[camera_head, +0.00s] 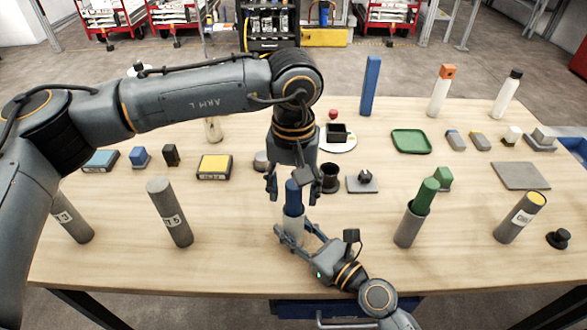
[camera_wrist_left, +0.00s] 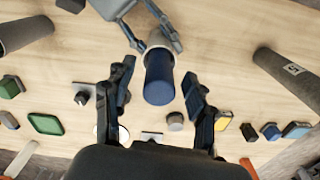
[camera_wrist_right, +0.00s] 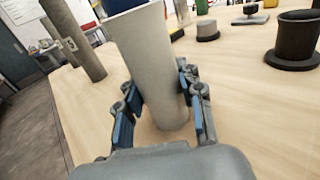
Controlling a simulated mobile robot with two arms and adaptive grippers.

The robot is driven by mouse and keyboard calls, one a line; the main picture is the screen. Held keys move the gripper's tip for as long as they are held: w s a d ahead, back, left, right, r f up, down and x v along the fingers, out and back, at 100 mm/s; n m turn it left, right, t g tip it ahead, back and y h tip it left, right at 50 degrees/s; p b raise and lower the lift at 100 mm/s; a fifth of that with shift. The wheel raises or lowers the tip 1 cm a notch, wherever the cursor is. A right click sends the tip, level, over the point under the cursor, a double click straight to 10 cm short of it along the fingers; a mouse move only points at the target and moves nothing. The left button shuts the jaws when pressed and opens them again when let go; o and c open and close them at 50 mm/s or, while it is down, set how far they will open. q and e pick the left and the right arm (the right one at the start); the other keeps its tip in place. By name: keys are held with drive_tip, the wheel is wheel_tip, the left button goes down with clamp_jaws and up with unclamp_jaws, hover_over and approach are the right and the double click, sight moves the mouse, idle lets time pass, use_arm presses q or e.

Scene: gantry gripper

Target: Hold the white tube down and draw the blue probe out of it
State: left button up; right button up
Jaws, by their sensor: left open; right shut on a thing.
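The white tube (camera_head: 294,228) stands upright near the front middle of the table, and it fills the middle of the right wrist view (camera_wrist_right: 150,65). The blue probe (camera_head: 293,196) sticks up out of its top; the left wrist view shows the probe (camera_wrist_left: 159,78) from above. My right gripper (camera_head: 294,236) is shut on the tube low on its body. My left gripper (camera_head: 291,188) points down over the probe, open, with its fingers (camera_wrist_left: 155,95) on either side of the probe and apart from it. The probe's lower part is hidden inside the tube.
A grey tube with a green probe (camera_head: 410,224) stands to the right. Grey cylinders (camera_head: 170,212) stand at left, and another (camera_head: 520,218) at far right. A black cup (camera_head: 330,179) and a grey block with a black knob (camera_head: 362,182) sit close behind the white tube.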

use_arm(q)
drive_tip(key=shift+f, duration=0.95)
clamp_jaws()
drive_tip(key=shift+r, duration=1.5)
use_arm(e)
drive_tip(key=shift+f, duration=0.1)
use_arm(q)
drive_tip(key=shift+r, duration=0.25)
drive_tip(key=shift+r, duration=1.35)
drive_tip(key=shift+r, duration=0.1)
